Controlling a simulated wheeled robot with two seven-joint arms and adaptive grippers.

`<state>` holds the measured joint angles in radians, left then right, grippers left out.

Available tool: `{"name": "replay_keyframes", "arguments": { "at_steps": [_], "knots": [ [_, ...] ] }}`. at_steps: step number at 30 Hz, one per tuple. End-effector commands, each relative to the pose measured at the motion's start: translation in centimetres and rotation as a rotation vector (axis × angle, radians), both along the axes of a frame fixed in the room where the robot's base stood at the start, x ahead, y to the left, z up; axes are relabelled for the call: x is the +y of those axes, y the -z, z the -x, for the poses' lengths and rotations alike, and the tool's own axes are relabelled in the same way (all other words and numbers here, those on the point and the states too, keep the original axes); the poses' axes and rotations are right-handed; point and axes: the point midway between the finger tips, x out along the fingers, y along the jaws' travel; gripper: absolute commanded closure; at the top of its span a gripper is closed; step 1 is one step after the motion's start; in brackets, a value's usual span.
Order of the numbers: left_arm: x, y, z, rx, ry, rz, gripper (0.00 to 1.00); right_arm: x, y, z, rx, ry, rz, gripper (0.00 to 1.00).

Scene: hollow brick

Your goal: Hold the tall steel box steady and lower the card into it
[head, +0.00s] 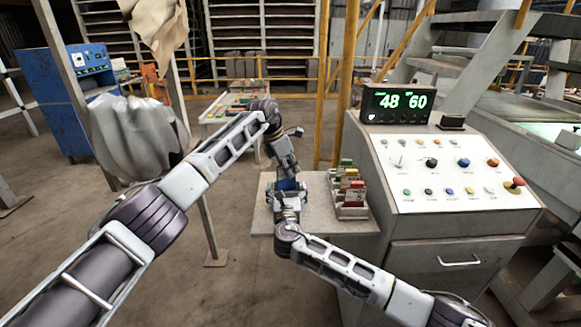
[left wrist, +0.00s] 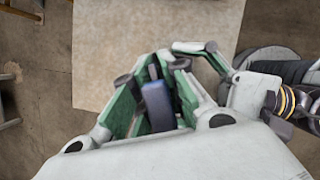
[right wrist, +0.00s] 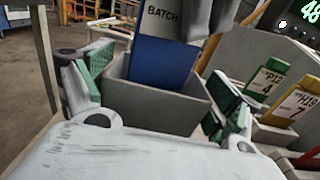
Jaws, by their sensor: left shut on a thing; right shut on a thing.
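The grey steel box (right wrist: 150,105) stands between the green-padded fingers of my right gripper (right wrist: 158,98) in the right wrist view, and that gripper is shut on it. The blue card (right wrist: 160,62), with a pale band reading "BATCH", is upright over the box mouth. Its lower edge is hidden behind the near wall, so its depth inside cannot be told. My left gripper (left wrist: 157,88) is shut on the card, which also shows in the left wrist view (left wrist: 157,108). In the head view both grippers meet over the small table, and the box is mostly covered.
A rack of coloured cards (head: 350,195) stands just right of the grippers on the table (head: 262,222). The control console (head: 455,175) with a lit display (head: 397,103) is farther right. The table's left front is bare.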

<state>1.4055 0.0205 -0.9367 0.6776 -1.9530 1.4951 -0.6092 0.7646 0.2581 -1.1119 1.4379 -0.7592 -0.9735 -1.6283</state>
Motion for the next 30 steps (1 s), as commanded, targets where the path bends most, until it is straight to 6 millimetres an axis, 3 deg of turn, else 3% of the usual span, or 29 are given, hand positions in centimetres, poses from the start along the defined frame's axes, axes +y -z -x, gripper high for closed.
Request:
{"name": "replay_keyframes", "arguments": {
  "at_steps": [30],
  "knots": [
    [0.0,3.1,0.0,0.0,0.0,0.001,1.0,0.0,0.1,0.0,0.002,0.0,0.0,0.47]
  ]
}}
